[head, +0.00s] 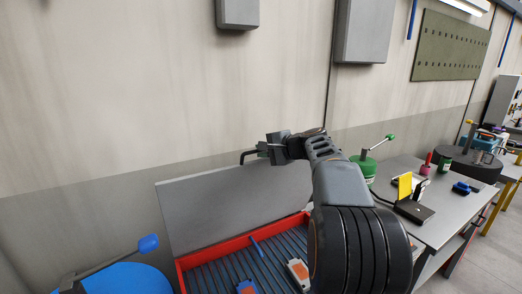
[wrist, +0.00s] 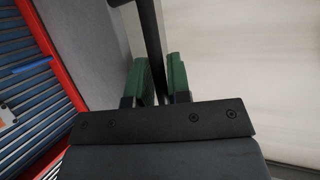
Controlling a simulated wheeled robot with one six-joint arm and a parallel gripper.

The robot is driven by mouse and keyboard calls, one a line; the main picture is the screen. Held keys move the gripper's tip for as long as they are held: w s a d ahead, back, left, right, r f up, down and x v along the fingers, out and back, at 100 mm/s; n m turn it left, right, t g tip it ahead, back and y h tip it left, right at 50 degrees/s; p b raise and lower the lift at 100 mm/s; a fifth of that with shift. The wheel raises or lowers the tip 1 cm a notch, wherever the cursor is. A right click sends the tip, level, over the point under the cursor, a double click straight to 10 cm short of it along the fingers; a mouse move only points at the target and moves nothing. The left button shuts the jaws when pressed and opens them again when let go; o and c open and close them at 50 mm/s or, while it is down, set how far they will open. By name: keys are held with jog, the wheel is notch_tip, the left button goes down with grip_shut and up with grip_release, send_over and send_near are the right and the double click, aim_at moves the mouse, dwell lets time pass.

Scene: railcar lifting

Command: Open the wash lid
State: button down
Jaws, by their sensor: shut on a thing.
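The wash lid (head: 225,208) is a grey panel standing raised and leaning back behind the red-rimmed wash basin (head: 187,277). Its black handle (head: 248,154) sits at its upper edge. My gripper (head: 268,148) is at that edge. In the wrist view the black handle bar (wrist: 151,40) runs between the green finger pads of my gripper (wrist: 160,80), which is shut on it. The lid's grey face (wrist: 85,50) shows at left in the wrist view. The right part of the lid and basin is hidden behind my arm.
In the basin, orange-and-grey parts (head: 298,270) lie on slats. A blue round container (head: 125,280) with a brush stands at front left. At right, a bench (head: 430,222) holds a green can (head: 364,165) and a yellow card (head: 405,186). Wall boxes hang above.

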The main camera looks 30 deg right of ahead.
jog(key=shift+w, duration=0.25)
jog(key=c, duration=1.2)
grip_release()
jog(key=shift+o, duration=0.2)
jog(key=shift+s, duration=0.1)
jog(key=b+v, duration=0.3)
jog(key=v, duration=1)
jog(key=shift+s+r, duration=0.2)
jog(key=shift+r, duration=0.15)
